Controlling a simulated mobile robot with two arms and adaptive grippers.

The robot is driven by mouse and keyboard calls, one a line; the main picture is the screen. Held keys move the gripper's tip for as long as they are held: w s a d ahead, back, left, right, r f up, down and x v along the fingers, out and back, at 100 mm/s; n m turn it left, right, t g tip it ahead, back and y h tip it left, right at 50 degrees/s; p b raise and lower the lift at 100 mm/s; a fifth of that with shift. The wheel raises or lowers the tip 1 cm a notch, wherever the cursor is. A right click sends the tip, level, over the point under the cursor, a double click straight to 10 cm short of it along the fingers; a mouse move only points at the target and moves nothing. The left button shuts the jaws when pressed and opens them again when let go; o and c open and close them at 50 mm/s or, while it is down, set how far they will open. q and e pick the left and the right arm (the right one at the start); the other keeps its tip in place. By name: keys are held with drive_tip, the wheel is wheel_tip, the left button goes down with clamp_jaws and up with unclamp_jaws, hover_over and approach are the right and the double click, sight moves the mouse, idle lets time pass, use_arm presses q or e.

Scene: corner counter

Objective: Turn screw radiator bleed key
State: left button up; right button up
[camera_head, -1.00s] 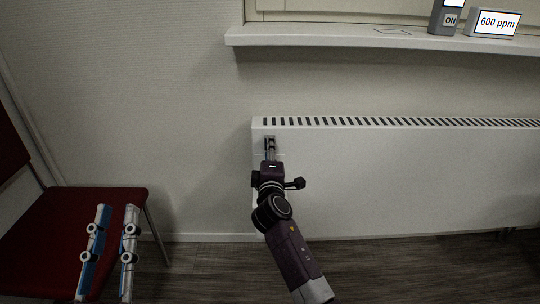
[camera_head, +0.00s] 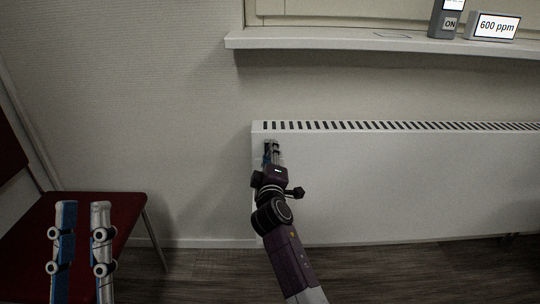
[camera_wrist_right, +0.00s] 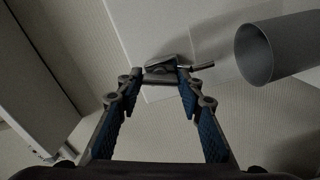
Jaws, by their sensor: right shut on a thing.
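The white radiator (camera_head: 400,185) hangs on the wall under the window sill. My right gripper (camera_head: 271,150) is at its upper left corner, in front of the front panel. In the right wrist view, the fingers of my right gripper (camera_wrist_right: 160,78) close on a small grey metal piece, apparently the bleed key (camera_wrist_right: 168,66), with a thin pin sticking out to the right. The fingers hide the key in the head view, and I cannot see the bleed screw. My left gripper (camera_head: 82,215) is open and empty at the lower left, with its fingers pointing up, in front of the red chair.
The red chair (camera_head: 125,212) stands left of the radiator. The sill (camera_head: 330,38) carries a grey device (camera_head: 446,20) marked ON and a display (camera_head: 495,27) reading 600 ppm. A grey cylinder (camera_wrist_right: 270,50) is close to the right gripper. Wall and floor between chair and radiator are clear.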

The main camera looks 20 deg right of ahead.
drive_tip(key=o, duration=1.2)
drive_tip(key=shift+c, duration=0.2)
drive_tip(key=v, duration=0.7)
drive_tip(key=shift+s, duration=0.25)
drive_tip(key=shift+a, duration=0.15)
